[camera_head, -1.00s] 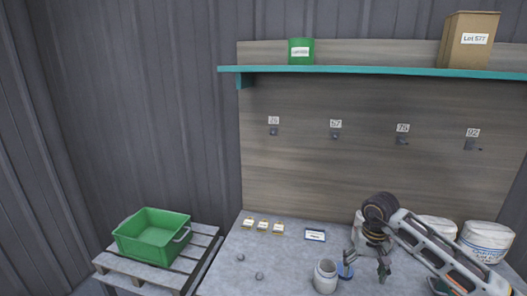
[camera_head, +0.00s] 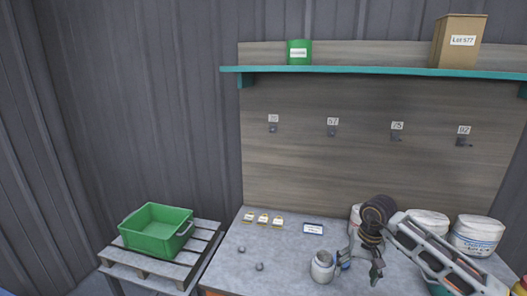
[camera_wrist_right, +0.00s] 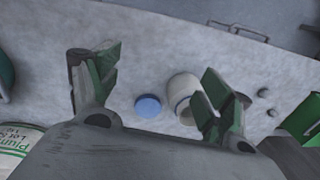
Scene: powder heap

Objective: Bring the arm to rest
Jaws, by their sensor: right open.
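My right arm comes in from the lower right in the head view. Its gripper (camera_head: 361,268) hangs above the worktable (camera_head: 228,270), pointing down, beside a small open pale jar (camera_head: 322,266). In the right wrist view the two fingers of the right gripper (camera_wrist_right: 152,88) stand wide apart with nothing between them in grip. In the head view the lid is mostly hidden behind the gripper. My left gripper does not show.
Small yellow-labelled cards (camera_head: 263,218), a blue-edged card (camera_head: 313,229) and two small knobs (camera_head: 242,250) lie on the table. A green crate (camera_head: 150,240) sits on a pallet (camera_head: 197,262) at left. A teal shelf (camera_head: 370,72) hangs above.

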